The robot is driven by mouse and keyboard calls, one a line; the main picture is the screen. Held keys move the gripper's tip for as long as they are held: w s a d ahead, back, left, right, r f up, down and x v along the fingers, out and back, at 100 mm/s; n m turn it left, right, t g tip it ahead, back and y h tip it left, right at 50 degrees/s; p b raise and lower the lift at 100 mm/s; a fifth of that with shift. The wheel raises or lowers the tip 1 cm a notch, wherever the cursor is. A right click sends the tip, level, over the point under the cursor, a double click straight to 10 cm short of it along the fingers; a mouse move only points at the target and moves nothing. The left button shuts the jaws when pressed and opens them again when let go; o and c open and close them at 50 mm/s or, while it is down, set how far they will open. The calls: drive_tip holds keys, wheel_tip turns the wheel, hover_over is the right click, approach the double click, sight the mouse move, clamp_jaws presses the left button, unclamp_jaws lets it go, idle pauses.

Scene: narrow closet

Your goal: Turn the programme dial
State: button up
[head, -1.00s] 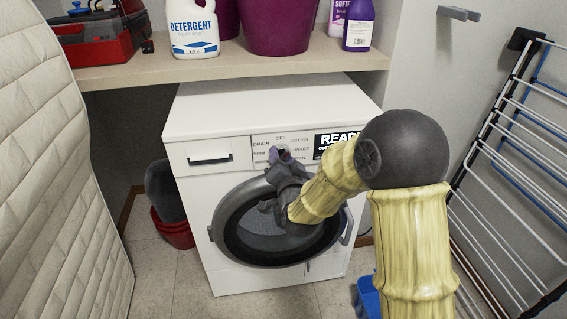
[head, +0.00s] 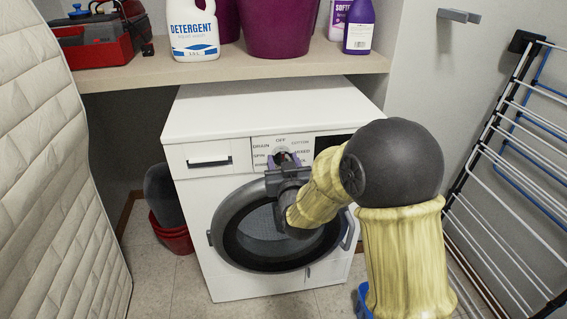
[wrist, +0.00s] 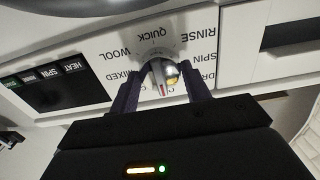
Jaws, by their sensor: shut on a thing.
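The programme dial (wrist: 160,72) is a small round silver knob with a red mark on the white front panel of the washing machine (head: 255,112). Printed words such as QUICK, WOOL, RINSE, SPIN and MIXED ring it in the wrist view, upside down. My gripper (wrist: 160,92) has one dark finger on each side of the dial and is shut on it. In the head view my gripper (head: 283,160) covers most of the dial. The red mark points toward my palm in the wrist view.
The round door (head: 222,228) of the machine is closed below the panel. A shelf (head: 340,62) with a detergent bottle (head: 193,30) and purple tub (head: 275,25) hangs above. A drying rack (head: 520,150) stands at right, a padded board (head: 60,190) at left.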

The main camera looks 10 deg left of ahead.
drive_tip(key=shift+s+f, duration=0.1)
drive_tip(key=shift+f, duration=0.15)
drive_tip(key=o, duration=1)
drive_tip(key=shift+r, duration=0.15)
drive_tip(key=shift+s, duration=0.1)
drive_tip(key=b+v, duration=0.1)
drive_tip(key=v, duration=1)
drive_tip(key=shift+s+d, duration=0.2)
drive_tip(key=b, duration=0.3)
drive_tip(key=shift+s+d, duration=0.1)
drive_tip(key=shift+s, duration=0.15)
drive_tip(key=shift+s+b, duration=0.1)
drive_tip(key=shift+b, duration=0.45)
